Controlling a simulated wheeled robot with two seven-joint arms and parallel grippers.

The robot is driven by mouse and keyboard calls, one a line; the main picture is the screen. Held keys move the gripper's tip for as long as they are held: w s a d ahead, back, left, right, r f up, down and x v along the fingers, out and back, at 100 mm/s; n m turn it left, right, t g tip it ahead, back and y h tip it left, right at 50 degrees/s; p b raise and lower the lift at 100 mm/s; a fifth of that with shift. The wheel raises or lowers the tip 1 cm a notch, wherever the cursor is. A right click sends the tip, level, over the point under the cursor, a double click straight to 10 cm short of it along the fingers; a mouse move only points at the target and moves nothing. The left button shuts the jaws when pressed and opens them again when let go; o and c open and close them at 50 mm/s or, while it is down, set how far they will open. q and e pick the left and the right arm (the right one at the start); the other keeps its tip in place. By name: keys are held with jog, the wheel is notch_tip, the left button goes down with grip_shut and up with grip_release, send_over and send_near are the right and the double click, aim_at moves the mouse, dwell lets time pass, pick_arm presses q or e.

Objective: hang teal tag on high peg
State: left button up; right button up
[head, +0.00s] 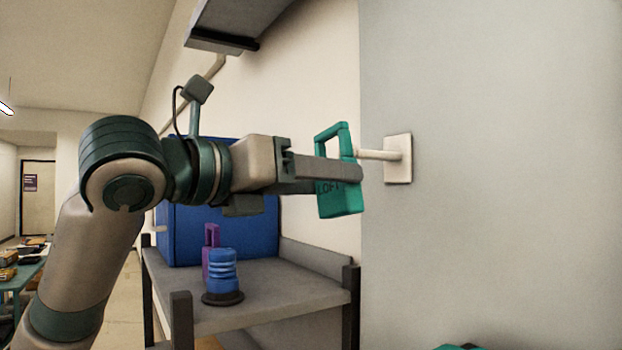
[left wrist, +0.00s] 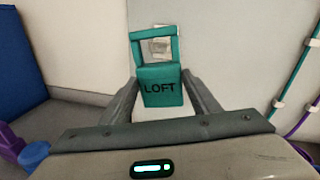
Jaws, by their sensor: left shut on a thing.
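The teal tag (head: 342,201) has a block body lettered LOFT and an open square loop on top. My left gripper (head: 350,172) is shut on its body and holds it upright in the air. The tag also shows between the fingers in the left wrist view (left wrist: 159,87). The white peg (head: 375,154) sticks out to the left from a square plate (head: 398,158) on the grey wall. In the head view the peg's tip is at the loop's right side; I cannot tell whether it is inside the loop. My right gripper is not in view.
Below the arm stands a grey shelf cart (head: 260,304) with dark posts. It bears a blue bin (head: 183,225), a blue ringed piece (head: 222,270) and a purple piece (head: 207,258). A dark overhead shelf (head: 235,22) hangs above. A teal thing (head: 460,347) shows at the bottom edge.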

pick_arm(q)
jog(key=shift+s+d+f+x, duration=0.1)
jog(key=shift+f+x, duration=0.05)
jog(key=shift+x, duration=0.8)
jog(key=shift+s+d+f+x, duration=0.1)
jog(key=shift+x, duration=0.8)
jog(key=shift+s+d+f+x, duration=0.1)
jog(key=shift+s+f+x, duration=0.05)
jog(key=shift+x, duration=0.8)
jog(key=shift+f, duration=0.15)
jog(key=o, duration=1.2)
jog(key=shift+d, duration=0.1)
jog(key=shift+o, duration=0.2)
jog(key=v, duration=1.7)
